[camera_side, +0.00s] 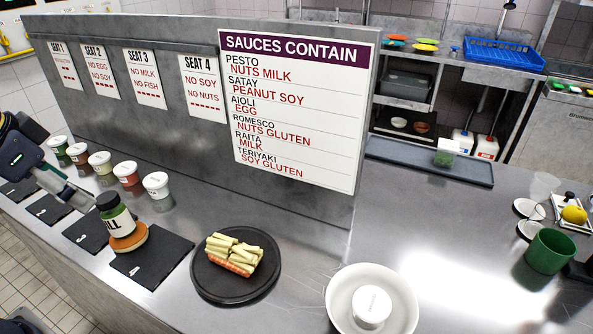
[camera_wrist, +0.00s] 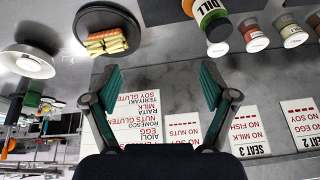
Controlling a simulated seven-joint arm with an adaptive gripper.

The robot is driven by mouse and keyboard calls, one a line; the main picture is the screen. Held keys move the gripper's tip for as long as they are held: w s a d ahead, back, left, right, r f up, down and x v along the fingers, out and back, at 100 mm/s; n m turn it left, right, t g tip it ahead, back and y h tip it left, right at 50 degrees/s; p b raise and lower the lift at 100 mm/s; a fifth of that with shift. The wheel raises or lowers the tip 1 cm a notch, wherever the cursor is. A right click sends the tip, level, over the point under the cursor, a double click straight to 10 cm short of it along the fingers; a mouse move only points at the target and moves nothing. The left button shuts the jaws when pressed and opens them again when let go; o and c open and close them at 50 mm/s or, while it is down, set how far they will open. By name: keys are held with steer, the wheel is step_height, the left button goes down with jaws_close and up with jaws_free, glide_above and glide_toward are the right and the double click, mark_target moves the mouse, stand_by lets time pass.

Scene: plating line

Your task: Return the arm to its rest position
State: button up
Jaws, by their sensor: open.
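My gripper (camera_wrist: 162,88) shows in the wrist view with its two green-padded fingers wide apart. Nothing is between them; the grey panel with the cards lies beyond. In the side view, part of my arm and gripper (camera_side: 48,178) enters at the left edge, left of the green dill jar (camera_side: 116,214); its fingertips are hard to make out there. The jar stands upright on a round orange-brown piece at the edges of the dark slates. It also shows in the wrist view (camera_wrist: 211,15).
A dark round plate (camera_side: 208,284) holds pale sticks over orange pieces. Several lidded sauce tubs (camera_side: 155,185) line the panel (camera_side: 300,200). A white bowl (camera_side: 400,312) holds another tub (camera_side: 371,304). A green mug (camera_side: 550,252) stands at right. The counter between bowl and mug is clear.

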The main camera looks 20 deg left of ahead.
steer(key=shift+s+d+r+n+t, duration=0.25)
steer(key=shift+s+d+n+t, duration=0.25)
steer(key=shift+n, duration=0.3)
